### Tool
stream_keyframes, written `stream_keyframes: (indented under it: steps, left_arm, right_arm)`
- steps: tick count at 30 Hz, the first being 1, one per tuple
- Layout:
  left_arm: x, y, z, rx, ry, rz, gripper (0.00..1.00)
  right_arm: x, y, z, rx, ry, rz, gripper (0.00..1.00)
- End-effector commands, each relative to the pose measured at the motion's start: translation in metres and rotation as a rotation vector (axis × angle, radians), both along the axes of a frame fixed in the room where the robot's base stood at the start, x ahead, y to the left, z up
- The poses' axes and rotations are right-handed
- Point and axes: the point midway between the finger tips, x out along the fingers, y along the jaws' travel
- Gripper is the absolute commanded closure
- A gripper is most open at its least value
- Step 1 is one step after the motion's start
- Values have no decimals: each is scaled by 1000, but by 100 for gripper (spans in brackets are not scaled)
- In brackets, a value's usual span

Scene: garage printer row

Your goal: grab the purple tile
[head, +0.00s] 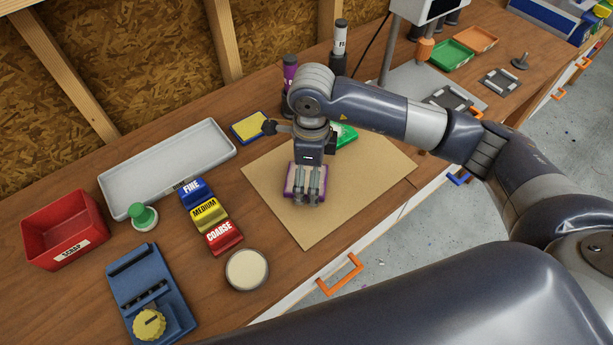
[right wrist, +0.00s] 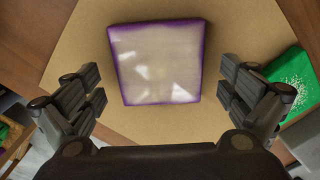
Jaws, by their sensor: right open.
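The purple tile (head: 290,183) lies flat on a tan board (head: 270,205). In the right wrist view the tile (right wrist: 157,62) shows a pale, glossy face with a purple rim. My right gripper (head: 308,195) is directly over the tile and partly hides it in the head view. Its fingers are open, one on each side of the tile in the right wrist view, with gaps between them and its edges. Nothing is held. My left gripper is not in view.
A green tile (head: 343,135) with white speckles lies near the tile on the board. Left of the board are the FINE, MEDIUM and COARSE blocks (head: 205,213), a round tin (head: 247,269) and a grey tray (head: 170,165). Dark bottles (head: 290,72) stand behind.

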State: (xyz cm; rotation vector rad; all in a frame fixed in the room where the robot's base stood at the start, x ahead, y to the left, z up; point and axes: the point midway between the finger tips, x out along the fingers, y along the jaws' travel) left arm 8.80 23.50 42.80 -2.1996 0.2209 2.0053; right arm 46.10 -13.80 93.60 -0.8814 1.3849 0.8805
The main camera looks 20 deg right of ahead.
Motion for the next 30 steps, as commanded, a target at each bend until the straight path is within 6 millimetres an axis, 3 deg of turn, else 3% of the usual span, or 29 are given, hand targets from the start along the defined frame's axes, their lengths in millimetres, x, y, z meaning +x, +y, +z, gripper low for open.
stream_keyframes:
  steps: [3,10,23,30]
  left_arm:
    - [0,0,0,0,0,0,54]
    - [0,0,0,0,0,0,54]
    - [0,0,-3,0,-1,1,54]
    - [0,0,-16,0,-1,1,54]
  right_arm:
    - [0,0,0,0,0,0,2]
    - [0,0,0,1,0,0,51]
    - [0,1,4,1,-2,0,51]
    - [1,1,27,2,-5,1,51]
